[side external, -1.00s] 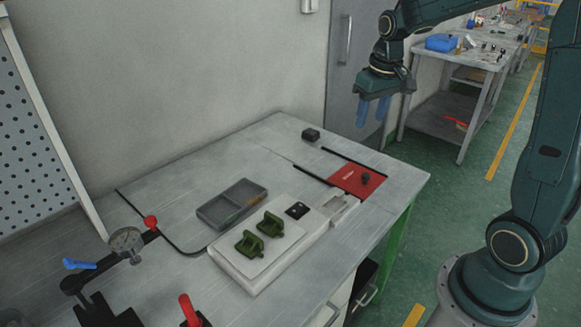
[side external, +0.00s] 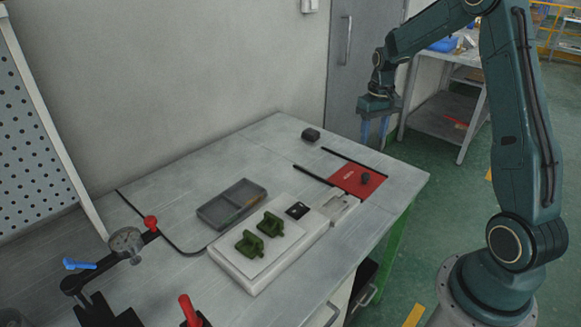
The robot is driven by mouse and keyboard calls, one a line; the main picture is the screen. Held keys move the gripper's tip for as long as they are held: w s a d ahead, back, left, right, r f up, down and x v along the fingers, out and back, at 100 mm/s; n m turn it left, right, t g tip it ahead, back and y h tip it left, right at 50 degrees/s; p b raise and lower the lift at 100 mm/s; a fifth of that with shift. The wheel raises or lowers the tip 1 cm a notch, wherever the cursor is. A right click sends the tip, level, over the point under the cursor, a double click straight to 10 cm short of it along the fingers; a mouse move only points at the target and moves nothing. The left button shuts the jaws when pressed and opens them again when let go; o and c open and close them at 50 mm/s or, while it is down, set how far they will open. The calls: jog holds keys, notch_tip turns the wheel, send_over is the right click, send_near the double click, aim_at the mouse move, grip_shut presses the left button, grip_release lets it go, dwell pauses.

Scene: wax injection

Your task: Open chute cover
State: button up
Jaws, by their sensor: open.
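The chute cover looks to be the red plate (side external: 350,179) at the right end of the table, between two black rails (side external: 314,175). A dark knob (side external: 366,179) stands up on it. My gripper (side external: 375,130) points down with its blue fingers apart and empty. In the picture it is above the red plate and the far right table edge, apart from the knob. Its exact height over the table is hard to tell.
A white fixture (side external: 240,270) with green clamps stands on the table (side external: 170,205) left of the red plate. A grey divided tray (side external: 220,215) lies behind it. A small black block (side external: 310,135) is near the back edge. A dial gauge (side external: 126,243) stands at left.

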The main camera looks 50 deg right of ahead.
aim_at(366, 174)
notch_tip(366, 174, down, 14)
jog(key=shift+r, duration=0.25)
dwell(0.5)
grip_shut()
